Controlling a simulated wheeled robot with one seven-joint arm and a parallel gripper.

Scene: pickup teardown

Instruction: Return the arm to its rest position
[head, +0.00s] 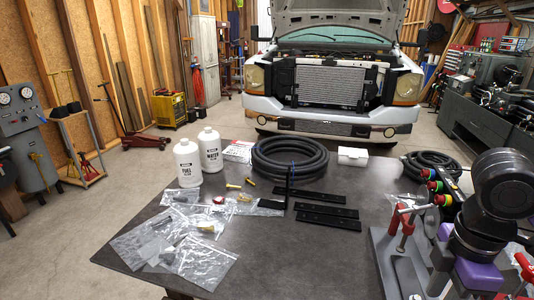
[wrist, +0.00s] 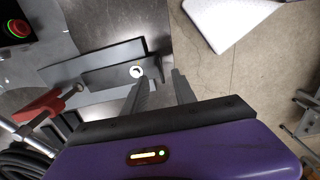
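My arm (head: 490,205) shows at the right edge of the head view, folded close, with black joints and a purple section (head: 478,273). It is beside the grey plate with red clamps at the table's right end. In the wrist view my gripper (wrist: 158,78) has its two grey fingers apart, with nothing held between them. The fingers point over the table's edge, with concrete floor to their right. A grey metal bar with a white round mark (wrist: 137,71) lies just beyond the left finger. My fingers are hidden in the head view.
The dark table (head: 270,255) holds white bottles (head: 187,163), plastic bags (head: 200,262), a coiled black hose (head: 290,160) and black bars (head: 325,211). A red clamp (head: 407,228) and emergency-stop buttons (head: 437,187) stand near my arm. A pickup (head: 330,85) with raised hood is behind.

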